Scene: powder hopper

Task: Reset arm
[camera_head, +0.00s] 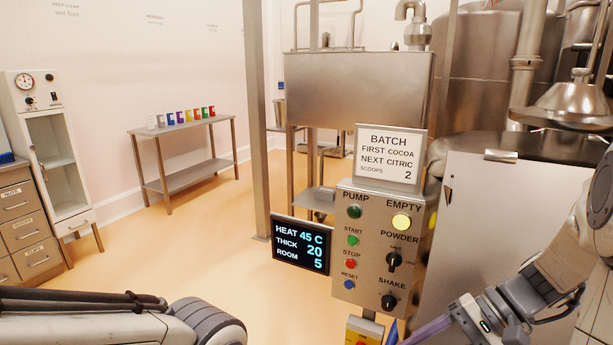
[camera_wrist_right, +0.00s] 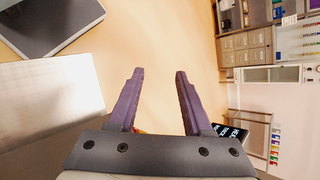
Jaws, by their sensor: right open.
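My right arm comes in from the right in the head view, and its gripper (camera_head: 428,329) is low beside the control panel (camera_head: 375,245). In the right wrist view the right gripper (camera_wrist_right: 156,74) is open, with two purple fingers apart and nothing between them. My left arm shows at the lower left of the head view; its gripper is not in view. The panel carries a lit yellow EMPTY lamp (camera_head: 401,221), a green START button (camera_head: 353,241), a red STOP button (camera_head: 351,264), a blue RESET button (camera_head: 349,285) and two black knobs.
A display (camera_head: 301,245) reads heat 45 C, thick 20, room 5. A batch sign (camera_head: 388,158) stands above the panel. A large steel cabinet (camera_head: 480,230) is close to my right arm. A side table (camera_head: 190,127) with colored containers stands at the back. The floor at center left is clear.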

